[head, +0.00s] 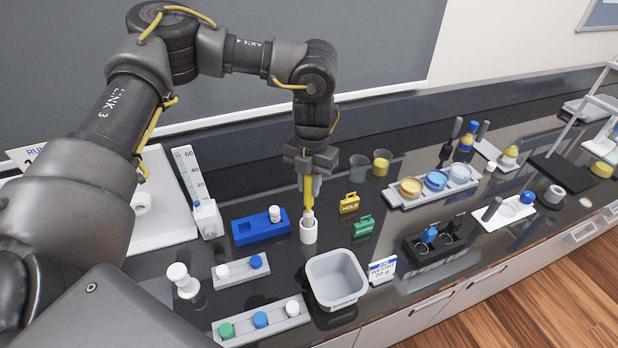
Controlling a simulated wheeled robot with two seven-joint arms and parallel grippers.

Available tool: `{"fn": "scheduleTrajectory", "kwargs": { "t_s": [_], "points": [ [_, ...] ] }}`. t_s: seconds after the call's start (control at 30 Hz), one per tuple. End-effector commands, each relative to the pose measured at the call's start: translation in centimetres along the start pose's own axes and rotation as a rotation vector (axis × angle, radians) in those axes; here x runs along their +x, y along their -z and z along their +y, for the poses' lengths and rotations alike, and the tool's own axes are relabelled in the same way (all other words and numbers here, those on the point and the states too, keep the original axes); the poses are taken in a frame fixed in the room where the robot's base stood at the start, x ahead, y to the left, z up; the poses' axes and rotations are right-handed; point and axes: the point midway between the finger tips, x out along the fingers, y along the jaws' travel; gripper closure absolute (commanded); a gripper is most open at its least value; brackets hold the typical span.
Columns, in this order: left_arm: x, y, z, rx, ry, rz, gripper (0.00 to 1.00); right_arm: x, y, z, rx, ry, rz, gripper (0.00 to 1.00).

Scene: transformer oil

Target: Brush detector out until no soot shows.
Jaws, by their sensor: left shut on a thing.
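My left gripper (311,178) points straight down and is shut on a yellow-handled tool (309,200), which looks like the brush. Below it a small white upright cylinder (308,232) stands on the dark bench, perhaps the detector. The tool's lower end is at or in the cylinder's top; I cannot tell how deep. The inside of the cylinder is hidden, and no soot can be made out. My right gripper is not in view.
A grey bin (337,298) stands just in front of the cylinder. A blue block (250,231) is to its left; yellow (349,203) and green (364,225) tags are to its right. Grey racks with capped vials (241,270) are at front left. A tray of coloured dishes (462,192) is further right.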

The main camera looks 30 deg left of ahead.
Motion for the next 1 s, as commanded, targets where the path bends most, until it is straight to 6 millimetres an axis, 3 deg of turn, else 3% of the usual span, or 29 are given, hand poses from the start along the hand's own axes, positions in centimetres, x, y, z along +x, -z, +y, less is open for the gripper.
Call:
{"fn": "scheduleTrajectory", "kwargs": {
  "t_s": [0.2,0.5,1.0],
  "points": [
    [2.2,-0.2,0.1,0.0,-0.001,0.0,1.0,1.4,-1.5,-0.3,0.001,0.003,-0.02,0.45],
    [4.2,-0.3,0.1,-0.001,-0.002,0.0,1.0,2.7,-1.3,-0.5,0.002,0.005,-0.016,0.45],
    [5.4,-0.5,0.1,-0.001,-0.002,-0.001,1.0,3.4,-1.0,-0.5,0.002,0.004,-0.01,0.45]
  ]
}}
